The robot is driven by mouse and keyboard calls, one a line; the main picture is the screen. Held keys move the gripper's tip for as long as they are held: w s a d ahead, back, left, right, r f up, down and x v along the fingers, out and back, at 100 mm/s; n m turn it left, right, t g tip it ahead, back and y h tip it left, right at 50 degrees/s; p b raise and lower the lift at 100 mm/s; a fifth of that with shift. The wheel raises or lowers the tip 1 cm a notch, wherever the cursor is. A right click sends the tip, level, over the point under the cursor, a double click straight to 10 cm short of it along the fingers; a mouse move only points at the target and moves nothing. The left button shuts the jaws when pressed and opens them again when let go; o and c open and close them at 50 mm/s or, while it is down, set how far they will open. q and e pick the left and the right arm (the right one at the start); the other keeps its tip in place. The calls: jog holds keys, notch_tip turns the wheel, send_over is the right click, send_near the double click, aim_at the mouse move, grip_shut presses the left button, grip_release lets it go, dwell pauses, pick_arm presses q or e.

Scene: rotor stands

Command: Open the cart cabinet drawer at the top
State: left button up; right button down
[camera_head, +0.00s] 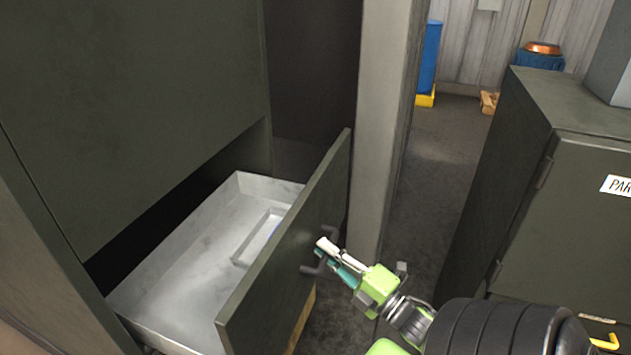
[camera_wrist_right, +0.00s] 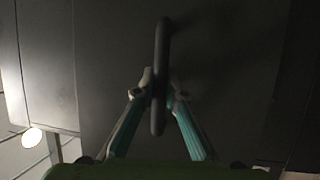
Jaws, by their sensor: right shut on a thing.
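The drawer (camera_head: 290,245) of the dark grey-green cabinet is pulled out in the head view, with its pale metal inside (camera_head: 185,265) in plain sight. A dark bar handle (camera_head: 310,268) is on its front panel. My right gripper (camera_head: 326,252) is at this handle, its fingers closed around it. In the right wrist view the handle (camera_wrist_right: 161,75) stands upright between the two fingertips (camera_wrist_right: 160,95), one on each side. My left gripper is not in view.
The cabinet body (camera_head: 130,100) rises above and behind the drawer. A grey post (camera_head: 380,120) stands right beside the drawer front. Another dark cabinet (camera_head: 570,210) stands at the right.

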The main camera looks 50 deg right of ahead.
jog(key=shift+s, duration=0.2)
jog(key=c, duration=2.1)
grip_release()
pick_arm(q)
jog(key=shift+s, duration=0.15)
pick_arm(e)
jog(key=shift+o, duration=0.3)
jog(key=s+f, duration=0.2)
jog(key=s, duration=0.9)
jog(key=shift+s, duration=0.4)
